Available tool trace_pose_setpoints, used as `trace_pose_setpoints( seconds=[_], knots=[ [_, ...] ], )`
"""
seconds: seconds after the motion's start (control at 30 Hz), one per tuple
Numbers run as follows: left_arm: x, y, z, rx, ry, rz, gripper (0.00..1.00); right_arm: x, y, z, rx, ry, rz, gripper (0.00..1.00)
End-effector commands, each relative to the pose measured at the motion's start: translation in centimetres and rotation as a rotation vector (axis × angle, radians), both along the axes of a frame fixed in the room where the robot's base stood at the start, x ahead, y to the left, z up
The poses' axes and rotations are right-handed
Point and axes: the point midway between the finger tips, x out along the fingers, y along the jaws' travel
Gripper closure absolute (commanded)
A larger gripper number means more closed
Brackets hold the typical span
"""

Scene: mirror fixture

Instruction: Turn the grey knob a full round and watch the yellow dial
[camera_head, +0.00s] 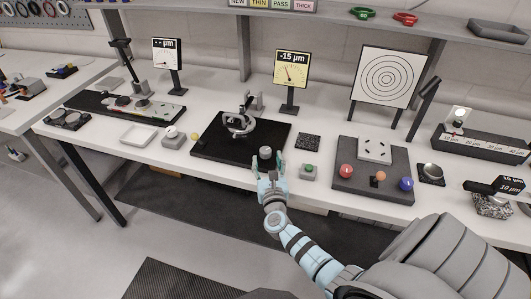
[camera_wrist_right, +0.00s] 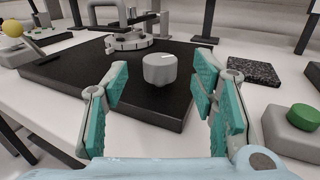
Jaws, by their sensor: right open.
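The grey knob (camera_head: 266,151) stands at the front right part of the black fixture plate (camera_head: 213,152). In the right wrist view the knob (camera_wrist_right: 160,71) is a short rounded cylinder with a white mark on top. My right gripper (camera_head: 269,161) is open in front of the knob. Its teal finger pads (camera_wrist_right: 160,96) stand left and right of the knob in the picture, with gaps on both sides, and do not touch it. The yellow dial (camera_head: 291,70) stands behind the plate, reads -15 µm and has a needle. My left gripper is not in view.
A ring-shaped mirror mount (camera_head: 238,123) stands on the plate behind the knob. A green button box (camera_head: 309,171) and a dark speckled block (camera_head: 307,142) lie to the right. A yellow-ball lever (camera_wrist_right: 13,29) is at the plate's left. A panel with coloured knobs (camera_head: 373,187) is farther right.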

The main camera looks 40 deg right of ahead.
Motion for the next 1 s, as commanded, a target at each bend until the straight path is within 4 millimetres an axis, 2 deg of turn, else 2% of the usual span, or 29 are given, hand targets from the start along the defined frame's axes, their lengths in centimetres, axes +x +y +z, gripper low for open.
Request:
trace_pose_setpoints(
  seconds=[0.1,0.2,0.57,0.87,1.0],
  knots=[
    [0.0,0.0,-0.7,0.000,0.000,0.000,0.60,2.0,-1.3,-0.3,-0.001,0.001,-0.001,0.47],
    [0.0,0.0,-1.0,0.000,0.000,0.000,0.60,3.0,-1.9,-0.3,-0.002,0.001,0.000,0.47],
    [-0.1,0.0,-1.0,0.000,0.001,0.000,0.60,3.7,-2.3,-0.1,-0.002,0.003,0.001,0.49],
    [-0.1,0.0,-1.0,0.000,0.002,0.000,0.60,3.6,-2.2,-0.1,-0.002,0.002,0.001,0.96],
    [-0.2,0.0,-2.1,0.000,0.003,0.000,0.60,3.5,-2.5,-0.4,-0.007,0.002,0.070,0.96]
  ],
)
